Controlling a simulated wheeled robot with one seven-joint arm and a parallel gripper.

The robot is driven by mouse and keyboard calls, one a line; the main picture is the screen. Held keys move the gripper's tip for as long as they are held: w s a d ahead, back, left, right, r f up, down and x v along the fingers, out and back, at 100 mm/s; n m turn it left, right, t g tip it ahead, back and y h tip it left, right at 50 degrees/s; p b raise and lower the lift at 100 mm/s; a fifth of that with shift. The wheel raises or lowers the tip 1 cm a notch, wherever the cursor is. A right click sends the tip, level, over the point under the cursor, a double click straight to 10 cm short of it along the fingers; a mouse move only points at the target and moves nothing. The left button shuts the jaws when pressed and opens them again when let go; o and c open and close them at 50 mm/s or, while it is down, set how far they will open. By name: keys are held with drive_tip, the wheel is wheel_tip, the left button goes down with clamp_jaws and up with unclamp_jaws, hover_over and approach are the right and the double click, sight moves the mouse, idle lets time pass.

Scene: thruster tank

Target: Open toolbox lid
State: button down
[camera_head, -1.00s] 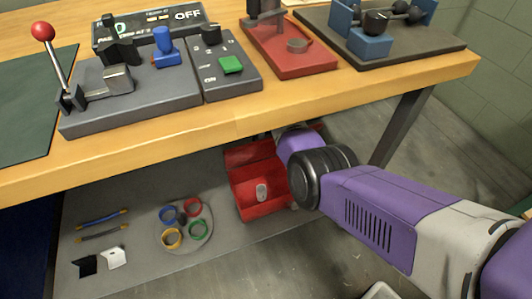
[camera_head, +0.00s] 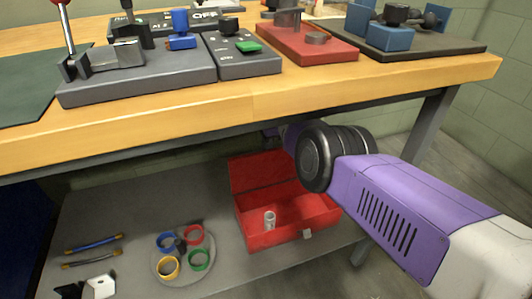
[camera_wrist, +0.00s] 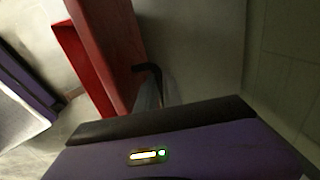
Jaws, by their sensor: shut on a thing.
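The red toolbox (camera_head: 285,237) sits on the lower shelf under the workbench. Its lid (camera_head: 262,172) stands raised at the back, and the box's inside shows. A small pale cylinder (camera_head: 270,220) stands inside. My arm comes in from the right, and its black joint hides the lid's right end. In the head view my gripper's fingertips are hidden behind my arm. In the wrist view a dark finger of my gripper (camera_wrist: 152,78) is against the red lid (camera_wrist: 105,45), shut on it. The other finger is not clear.
The workbench top (camera_head: 250,100) overhangs the shelf close above my arm. A round tray (camera_head: 183,278) with several coloured rings lies left of the toolbox. Two rods (camera_head: 92,245) lie farther left. A table leg (camera_head: 425,135) stands to the right.

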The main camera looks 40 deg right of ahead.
drive_tip(key=shift+r, duration=0.1)
drive_tip(key=c, duration=1.5)
unclamp_jaws()
drive_tip(key=shift+p, duration=0.3)
